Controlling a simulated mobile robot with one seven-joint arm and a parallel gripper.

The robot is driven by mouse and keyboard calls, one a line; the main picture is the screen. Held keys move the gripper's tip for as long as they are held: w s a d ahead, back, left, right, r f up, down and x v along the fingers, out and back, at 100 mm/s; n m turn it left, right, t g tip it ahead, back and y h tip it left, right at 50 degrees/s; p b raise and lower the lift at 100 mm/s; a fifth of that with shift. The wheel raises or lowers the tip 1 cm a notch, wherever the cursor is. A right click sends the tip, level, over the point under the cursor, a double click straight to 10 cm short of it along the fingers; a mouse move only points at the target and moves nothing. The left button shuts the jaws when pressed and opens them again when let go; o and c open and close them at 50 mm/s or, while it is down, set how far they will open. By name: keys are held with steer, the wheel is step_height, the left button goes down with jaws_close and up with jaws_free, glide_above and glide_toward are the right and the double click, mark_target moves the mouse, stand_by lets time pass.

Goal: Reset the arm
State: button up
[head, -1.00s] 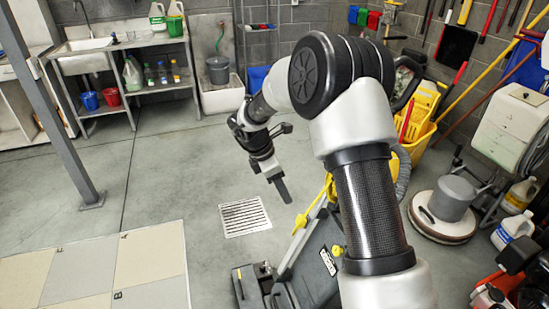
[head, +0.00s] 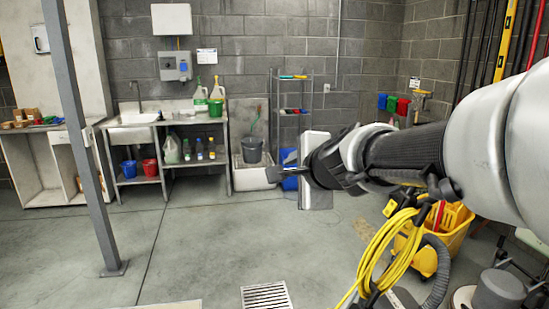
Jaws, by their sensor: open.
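My arm reaches in from the right edge of the head view, stretched roughly level toward the left. My gripper (head: 284,172) is at its left end, in front of the back wall area, seen side-on. It is open, and I see nothing held in it. The gap between its fingers is hard to make out at this angle. It appears clear of the floor and of the fixtures behind it.
A steel sink bench (head: 133,134) and a wire shelf (head: 292,112) stand along the back wall. A grey post (head: 82,150) rises at left. A yellow mop bucket (head: 455,232) and coiled yellow cable (head: 378,250) are below my arm. The middle floor is clear.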

steer(key=s+d+f+n+g+h, duration=0.1)
steer(key=s+d+f+n+g, duration=0.15)
steer(key=s+n, duration=0.4)
steer(key=s+d+f+n+g+h, duration=0.1)
steer(key=s+d+f+n, duration=0.3)
steer(key=s, duration=0.6)
steer(key=s+d+f+n+g+h, duration=0.1)
steer(key=s+d+f+n+g, duration=0.15)
steer(key=s+n, duration=0.4)
step_height(320, 180, up, 16)
steer(key=s+d+p, duration=0.1)
steer(key=s+p, duration=0.1)
steer(key=p, duration=1.5)
steer(key=shift+s+r+m+h, duration=0.15)
steer(key=shift+s+m+h, duration=0.1)
steer(key=shift+m+h, duration=0.05)
